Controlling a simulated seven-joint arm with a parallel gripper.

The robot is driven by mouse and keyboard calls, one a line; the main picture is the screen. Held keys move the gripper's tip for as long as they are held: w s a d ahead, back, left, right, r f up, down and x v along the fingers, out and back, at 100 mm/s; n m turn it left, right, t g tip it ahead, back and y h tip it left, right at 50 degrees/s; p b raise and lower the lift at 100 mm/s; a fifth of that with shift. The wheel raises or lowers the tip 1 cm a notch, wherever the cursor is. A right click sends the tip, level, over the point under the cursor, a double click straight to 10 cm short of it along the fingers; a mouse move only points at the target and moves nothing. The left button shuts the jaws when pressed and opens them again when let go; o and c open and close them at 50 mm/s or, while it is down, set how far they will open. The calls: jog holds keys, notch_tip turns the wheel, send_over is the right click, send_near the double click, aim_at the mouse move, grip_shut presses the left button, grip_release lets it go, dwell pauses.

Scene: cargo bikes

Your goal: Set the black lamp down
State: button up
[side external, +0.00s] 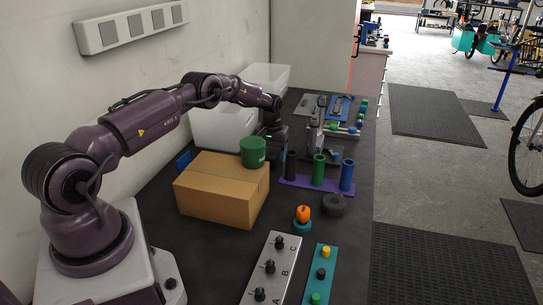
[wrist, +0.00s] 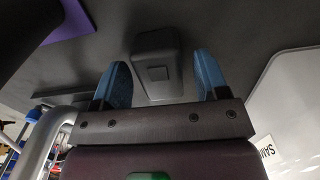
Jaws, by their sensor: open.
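The black lamp (wrist: 157,62), a dark boxy body with a small square on its face, shows in the wrist view between my two blue fingertips. It appears to be on the dark bench top. In the side view my gripper (side external: 271,143) is low over the bench, behind the cardboard box and green can. I cannot make out the lamp there.
White bins (side external: 222,128) stand along the wall. A purple rack (side external: 317,185) holds black, green and blue cylinders. An orange object (side external: 303,213) and a black disc (side external: 333,206) sit nearer the front.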

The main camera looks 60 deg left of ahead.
aim_at(272, 153)
notch_tip(272, 153, up, 12)
jog(key=f, duration=0.1)
jog(key=s+d+r+m+t, duration=0.1)
jog(key=s+d+r+m, duration=0.15)
jog(key=d+r, duration=0.75)
jog(key=s+d+r+m+t, duration=0.15)
jog(key=s+d+r, duration=0.25)
jog(key=d+r, duration=0.65)
jog(key=s+d+r+m+t, duration=0.2)
jog(key=s+d+r, duration=0.35)
jog(key=s, duration=0.35)
jog(key=s+d+f+m, duration=0.1)
jog(key=s+d, duration=0.1)
jog(key=s, duration=0.4)
jog(key=s+d+f+m+t, duration=0.1)
jog(key=s+d+f+m, duration=0.1)
jog(key=s, duration=0.5)
jog(key=shift+s+d, duration=0.15)
jog(key=shift+d, duration=0.2)
